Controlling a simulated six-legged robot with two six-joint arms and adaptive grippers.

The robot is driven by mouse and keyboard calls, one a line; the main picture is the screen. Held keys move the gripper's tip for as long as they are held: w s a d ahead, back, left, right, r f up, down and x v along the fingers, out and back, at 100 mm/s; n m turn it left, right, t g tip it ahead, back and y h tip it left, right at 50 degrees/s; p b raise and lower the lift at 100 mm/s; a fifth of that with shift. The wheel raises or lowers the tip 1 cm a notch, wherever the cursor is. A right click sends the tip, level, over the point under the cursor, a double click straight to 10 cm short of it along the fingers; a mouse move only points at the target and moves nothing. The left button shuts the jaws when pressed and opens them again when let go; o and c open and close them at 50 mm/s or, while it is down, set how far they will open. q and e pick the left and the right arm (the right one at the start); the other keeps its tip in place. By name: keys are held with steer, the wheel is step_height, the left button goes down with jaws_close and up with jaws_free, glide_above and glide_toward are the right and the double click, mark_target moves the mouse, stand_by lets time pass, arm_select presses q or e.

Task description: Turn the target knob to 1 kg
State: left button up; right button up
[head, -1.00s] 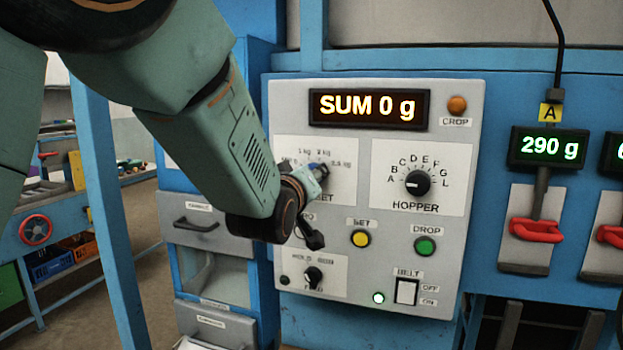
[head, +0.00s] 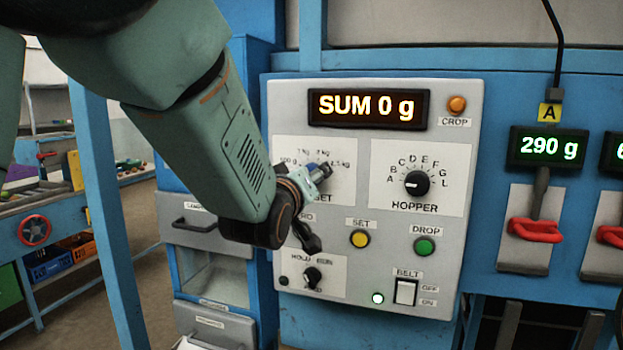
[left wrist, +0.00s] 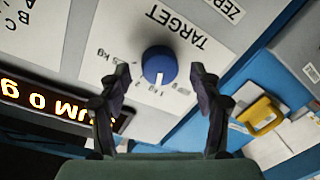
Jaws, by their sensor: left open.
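The blue target knob (left wrist: 159,64) sits on the white plate marked TARGET (left wrist: 172,28), which appears upside down in the left wrist view. The knob's white pointer faces down in that view, toward small scale labels near 1 kg; the exact mark is hard to read. My left gripper (left wrist: 158,72) is open, with one finger on each side of the knob and a visible gap to each. In the head view my left gripper (head: 322,172) reaches the target dial and largely hides the knob. My right gripper is out of view.
The SUM display (head: 367,107) reads 0 g. The hopper knob (head: 416,183), yellow SET button (head: 360,239), green DROP button (head: 424,247) and belt switch (head: 405,292) share the panel. A black lower-left knob (head: 312,276) sits below my gripper. Red handles (head: 536,229) are at right.

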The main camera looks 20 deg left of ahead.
arm_select(q)
steer(key=s, duration=0.6)
steer(key=shift+r, duration=0.15)
steer(key=shift+d, duration=0.1)
steer(key=shift+m, duration=0.3)
steer(key=s+a+f+m+g+b, duration=0.1)
steer(key=s+f+m+g+b, duration=0.2)
steer(key=f, duration=1)
steer(key=s+a+f+m+g+b, duration=0.1)
steer(key=s+f+g+b, duration=0.25)
steer(key=f, duration=0.95)
steer(key=s+a+f+m+g+b, duration=0.15)
steer(key=s+f, duration=0.25)
steer(key=f, duration=0.9)
steer(key=s+f+g+b, duration=0.9)
steer(key=s+f+b, duration=0.2)
steer(key=s+f, duration=1.8)
step_height(320, 180, down, 3)
steer(key=shift+s+a+r+h+b, duration=0.1)
steer(key=shift+s+a+h+b, duration=0.2)
steer(key=shift+a+b, duration=0.1)
